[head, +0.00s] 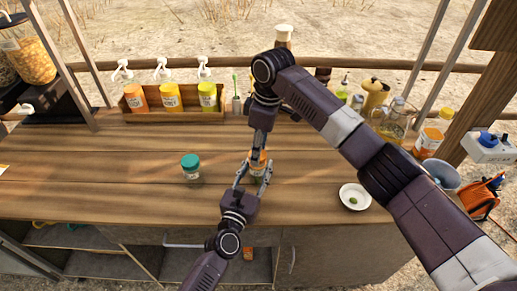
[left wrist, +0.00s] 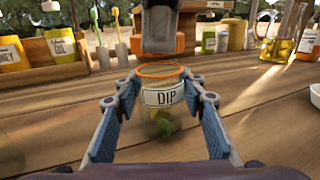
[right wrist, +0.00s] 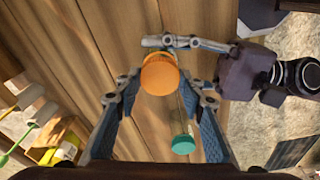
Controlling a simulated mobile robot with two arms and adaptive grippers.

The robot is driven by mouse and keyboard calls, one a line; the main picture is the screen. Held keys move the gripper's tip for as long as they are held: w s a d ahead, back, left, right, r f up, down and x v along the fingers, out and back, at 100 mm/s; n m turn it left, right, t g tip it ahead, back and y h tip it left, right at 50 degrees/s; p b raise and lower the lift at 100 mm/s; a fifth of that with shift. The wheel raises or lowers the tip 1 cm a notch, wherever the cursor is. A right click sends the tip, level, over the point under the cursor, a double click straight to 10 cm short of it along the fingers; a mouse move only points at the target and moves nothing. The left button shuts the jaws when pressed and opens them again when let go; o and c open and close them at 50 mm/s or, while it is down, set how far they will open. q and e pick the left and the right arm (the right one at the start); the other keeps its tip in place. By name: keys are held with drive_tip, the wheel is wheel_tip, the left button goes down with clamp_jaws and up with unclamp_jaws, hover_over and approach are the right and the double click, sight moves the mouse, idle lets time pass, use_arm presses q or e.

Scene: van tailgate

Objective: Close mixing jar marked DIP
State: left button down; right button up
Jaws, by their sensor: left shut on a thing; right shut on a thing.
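The jar marked DIP (left wrist: 163,97) stands upright, clear-walled with a white label and a thin orange rim, and it looks open at the top. My left gripper (left wrist: 160,103) is shut on it from the front; in the head view this gripper (head: 253,178) is low at the table's middle. My right gripper (right wrist: 163,82) comes down from above and is shut on an orange lid (right wrist: 160,75). In the left wrist view the lid (left wrist: 185,43) shows above the jar's rim, with a gap between them. In the right wrist view the lid hides the jar's mouth.
A jar with a teal lid (head: 191,161) stands to the left on the wooden table (head: 110,160). A white dish (head: 354,197) lies to the right. A wooden rack (head: 180,117) with several yellow and orange containers is at the back, and a glass pitcher (head: 393,120) at the back right.

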drive_tip(key=shift+f, duration=0.6)
drive_tip(key=m, duration=0.3)
drive_tip(key=shift+s+m, duration=0.1)
drive_tip(key=shift+m, duration=0.3)
drive_tip(key=m, duration=0.3)
drive_tip(key=shift+a+t+h, duration=0.1)
drive_tip(key=shift+t+h, duration=0.2)
drive_tip(key=m, duration=0.4)
drive_tip(key=shift+a, duration=0.1)
drive_tip(key=m, duration=0.4)
drive_tip(key=shift+h, duration=0.4)
drive_tip(key=m, duration=0.4)
drive_tip(key=shift+a, duration=0.1)
drive_tip(key=m, duration=0.4)
drive_tip(key=shift+h, duration=0.4)
drive_tip(key=m, duration=0.6)
drive_tip(key=shift+m+h, duration=0.3)
